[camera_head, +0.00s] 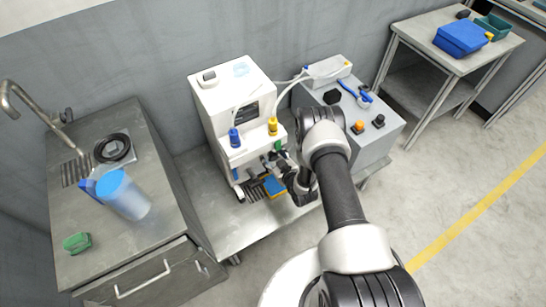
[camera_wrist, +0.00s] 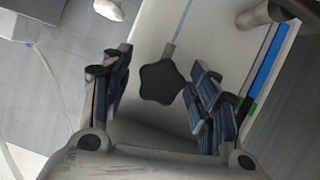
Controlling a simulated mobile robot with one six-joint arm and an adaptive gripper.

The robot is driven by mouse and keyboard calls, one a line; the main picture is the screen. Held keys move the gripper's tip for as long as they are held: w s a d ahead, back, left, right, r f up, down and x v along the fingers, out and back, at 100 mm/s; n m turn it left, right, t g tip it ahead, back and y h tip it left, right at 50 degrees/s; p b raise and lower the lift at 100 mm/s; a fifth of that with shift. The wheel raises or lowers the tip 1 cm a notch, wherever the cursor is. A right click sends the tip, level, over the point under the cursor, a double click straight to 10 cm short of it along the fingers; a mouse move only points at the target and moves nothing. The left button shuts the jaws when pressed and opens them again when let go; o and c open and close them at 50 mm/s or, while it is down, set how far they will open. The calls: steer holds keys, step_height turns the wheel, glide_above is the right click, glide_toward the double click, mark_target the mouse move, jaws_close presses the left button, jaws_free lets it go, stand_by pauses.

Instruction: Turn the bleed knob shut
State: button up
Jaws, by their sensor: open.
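A dark star-shaped knob (camera_wrist: 163,83), which looks like the bleed knob, sits on a short grey stem against a pale panel in the wrist view. My gripper (camera_wrist: 158,66) is open, with one blue-padded finger on each side of the knob. The right finger is close to the knob's edge; I cannot tell if it touches. In the head view my gripper (camera_head: 287,178) is at the lower front of the white machine (camera_head: 218,98), and my arm and gripper hide this knob there.
The machine carries a blue-topped part (camera_head: 234,138) and a yellow-topped part (camera_head: 272,126). A grey cabinet (camera_head: 375,147) with black and orange controls stands right. A sink counter (camera_head: 62,222) stands left.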

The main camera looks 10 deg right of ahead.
steer(key=c, duration=1.1)
